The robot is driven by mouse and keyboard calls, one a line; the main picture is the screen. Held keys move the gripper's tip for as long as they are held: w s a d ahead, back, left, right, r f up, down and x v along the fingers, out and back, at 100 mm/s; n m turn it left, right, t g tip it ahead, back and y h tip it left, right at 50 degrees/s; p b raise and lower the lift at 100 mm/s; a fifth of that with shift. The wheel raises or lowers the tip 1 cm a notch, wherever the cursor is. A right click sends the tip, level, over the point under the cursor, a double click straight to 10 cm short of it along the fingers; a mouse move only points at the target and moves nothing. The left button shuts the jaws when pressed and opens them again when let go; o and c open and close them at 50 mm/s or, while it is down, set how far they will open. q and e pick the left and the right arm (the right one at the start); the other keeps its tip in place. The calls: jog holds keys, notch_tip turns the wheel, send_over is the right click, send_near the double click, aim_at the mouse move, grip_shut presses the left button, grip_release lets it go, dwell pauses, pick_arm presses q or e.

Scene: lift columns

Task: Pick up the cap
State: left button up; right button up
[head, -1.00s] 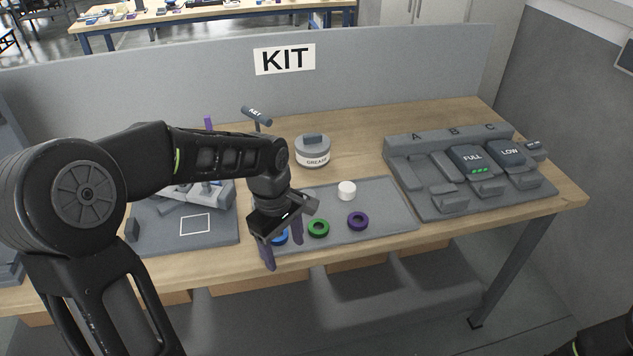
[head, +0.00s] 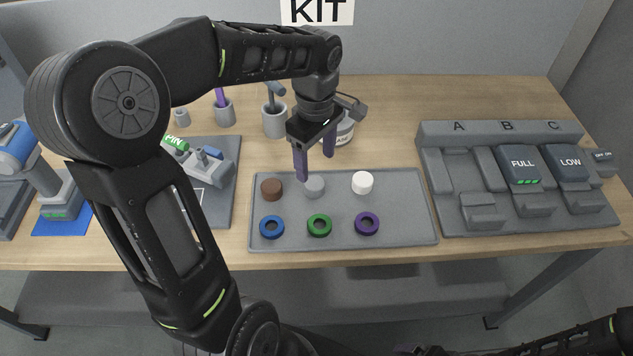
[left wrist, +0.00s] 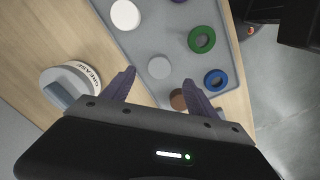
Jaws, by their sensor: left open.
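Three round caps lie in the back row of a grey tray (head: 400,207): brown (head: 271,189), grey (head: 314,186) and white (head: 362,183). My left gripper (head: 315,167) points down near the grey cap, open and empty, its purple fingers apart. In the left wrist view, the grey cap (left wrist: 159,67) shows in the gap near the fingertips (left wrist: 158,77). The white cap (left wrist: 125,14) lies to the upper left; the brown cap (left wrist: 178,99) is partly hidden by a finger. Contact with the grey cap is not visible. My right gripper is not seen.
Blue (head: 272,226), green (head: 319,225) and purple (head: 367,223) rings lie in the tray's front row. A grease tin (head: 345,134) stands behind, partly covered by my gripper. A grey module rack (head: 465,185) is at right.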

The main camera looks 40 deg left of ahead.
aim_at(314, 183)
pick_arm(q)
jog(key=shift+f, duration=1.2)
jog(key=shift+f, duration=0.1)
jog(key=shift+a+f+p, duration=0.1)
jog(key=shift+f+p, duration=0.2)
jog(key=shift+p, duration=0.05)
notch_tip(314, 183, down, 4)
jog(key=shift+a+f+p, duration=0.1)
jog(key=shift+f+p, duration=0.1)
jog(key=shift+p, duration=0.25)
jog(key=shift+c, duration=0.6)
jog(key=c, duration=1.3)
jog(key=shift+c, duration=0.2)
jog(key=shift+w+r, duration=0.1)
